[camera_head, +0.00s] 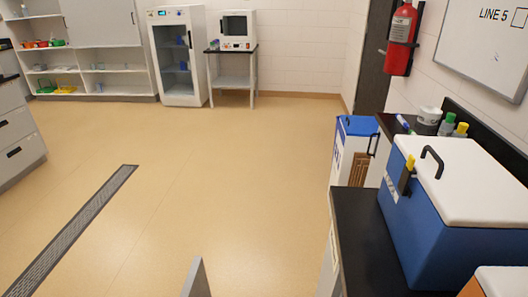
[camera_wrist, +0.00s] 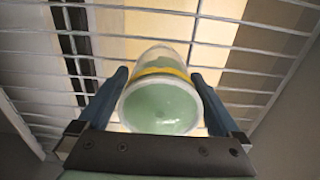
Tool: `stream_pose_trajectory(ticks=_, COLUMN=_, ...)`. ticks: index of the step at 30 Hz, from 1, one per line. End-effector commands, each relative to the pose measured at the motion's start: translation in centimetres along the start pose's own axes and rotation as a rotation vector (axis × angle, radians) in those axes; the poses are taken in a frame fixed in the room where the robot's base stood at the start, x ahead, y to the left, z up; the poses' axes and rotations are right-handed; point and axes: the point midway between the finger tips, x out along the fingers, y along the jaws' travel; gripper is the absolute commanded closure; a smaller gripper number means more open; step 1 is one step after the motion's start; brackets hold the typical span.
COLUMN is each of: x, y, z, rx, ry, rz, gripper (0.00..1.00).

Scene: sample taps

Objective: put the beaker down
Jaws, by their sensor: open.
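In the wrist view, the beaker (camera_wrist: 161,100) is a clear vessel with a pale green round face toward the camera and a yellow-orange band around it. My gripper (camera_wrist: 163,88) is open, with one dark blue finger on each side of the beaker. Narrow gaps show between the fingers and the beaker's sides, though contact farther along is hard to judge. White wire bars (camera_wrist: 250,50) of a rack lie behind the beaker. I cannot tell whether the beaker rests on them. The head view shows neither the beaker nor my gripper.
In the head view, a blue cooler with white lid (camera_head: 450,240) stands on the black bench (camera_head: 365,240) at right. A blue-and-white bin (camera_head: 345,165) stands beyond it. A glass-door cabinet (camera_head: 178,65) and shelves (camera_head: 95,75) line the back. The tan floor (camera_head: 220,150) is clear.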

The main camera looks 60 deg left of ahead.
Motion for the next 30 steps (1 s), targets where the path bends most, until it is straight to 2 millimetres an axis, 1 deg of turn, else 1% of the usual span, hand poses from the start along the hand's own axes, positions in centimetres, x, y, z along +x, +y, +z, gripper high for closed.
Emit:
stream_pose_trajectory(ticks=5, x=-2.6, y=0.0, z=-0.1, rx=0.001, ry=0.004, rz=0.001, gripper=0.0)
stream_pose_trajectory(ticks=12, x=-7.9, y=0.1, z=-0.1, rx=0.001, ry=0.005, rz=0.001, gripper=0.0)
stream_pose_trajectory(ticks=15, x=-9.7, y=0.0, z=-0.1, rx=0.001, ry=0.003, rz=0.0, gripper=0.0)
stream_pose_trajectory(ticks=18, x=-11.0, y=0.1, z=-0.1, rx=0.001, ry=0.003, rz=0.0, gripper=0.0)
stream_pose_trajectory(ticks=23, x=-12.0, y=0.0, z=-0.1, rx=0.0, ry=0.001, rz=0.0, gripper=0.0)
stream_pose_trajectory(ticks=30, x=-12.1, y=0.0, z=0.0, rx=0.0, ry=0.0, rz=0.0, gripper=0.0)
